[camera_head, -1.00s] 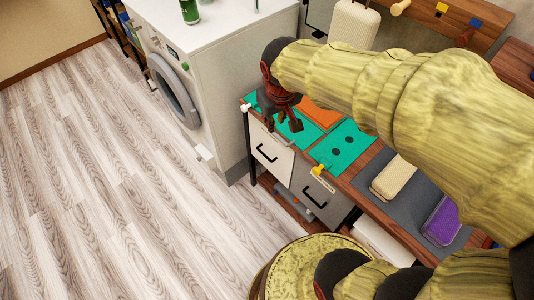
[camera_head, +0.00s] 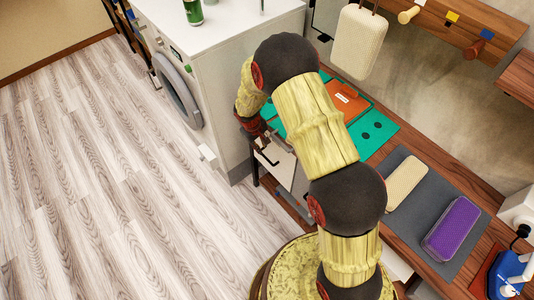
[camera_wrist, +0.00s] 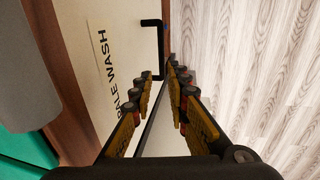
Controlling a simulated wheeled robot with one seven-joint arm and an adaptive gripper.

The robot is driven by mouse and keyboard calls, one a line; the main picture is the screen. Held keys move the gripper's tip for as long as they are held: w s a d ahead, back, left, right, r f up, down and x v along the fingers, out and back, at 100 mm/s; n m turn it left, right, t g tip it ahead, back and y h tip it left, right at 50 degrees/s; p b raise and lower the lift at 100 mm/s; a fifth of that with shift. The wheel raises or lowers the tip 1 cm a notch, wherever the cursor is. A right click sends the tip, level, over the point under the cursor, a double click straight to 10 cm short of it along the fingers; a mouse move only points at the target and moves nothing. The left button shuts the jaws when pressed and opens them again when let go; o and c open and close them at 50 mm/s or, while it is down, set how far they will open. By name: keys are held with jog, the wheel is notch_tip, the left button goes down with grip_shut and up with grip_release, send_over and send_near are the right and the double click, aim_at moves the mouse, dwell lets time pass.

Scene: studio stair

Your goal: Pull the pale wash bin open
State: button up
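The pale wash bin (camera_wrist: 112,50) fills the left middle of the wrist view, a cream front lettered "PALE WASH". Its black bar handle (camera_wrist: 160,40) stands off the front, just beyond my fingertips. My gripper (camera_wrist: 171,78) is open, its two yellow-padded fingers apart with nothing held between them. The handle's near end is close to the left fingertip; I cannot tell if they touch. In the head view, the bin's pale front (camera_head: 284,172) shows under the bench, partly hidden by my arm. My gripper (camera_head: 268,146) is at its upper part.
The white washing machine (camera_head: 215,50) stands close on the left of the bench. Teal mats (camera_head: 375,128), a cream sponge (camera_head: 405,182) and a purple sponge (camera_head: 452,228) lie on the bench top. The wooden floor (camera_head: 110,190) in front is clear.

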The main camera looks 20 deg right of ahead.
jog(key=f, duration=0.2)
jog(key=f+b, duration=0.1)
jog(key=f, duration=0.2)
jog(key=d+f+b, duration=0.1)
jog(key=f, duration=0.1)
jog(key=shift+w+f, duration=0.15)
jog(key=shift+w, duration=0.15)
jog(key=shift+c, duration=0.4)
grip_shut()
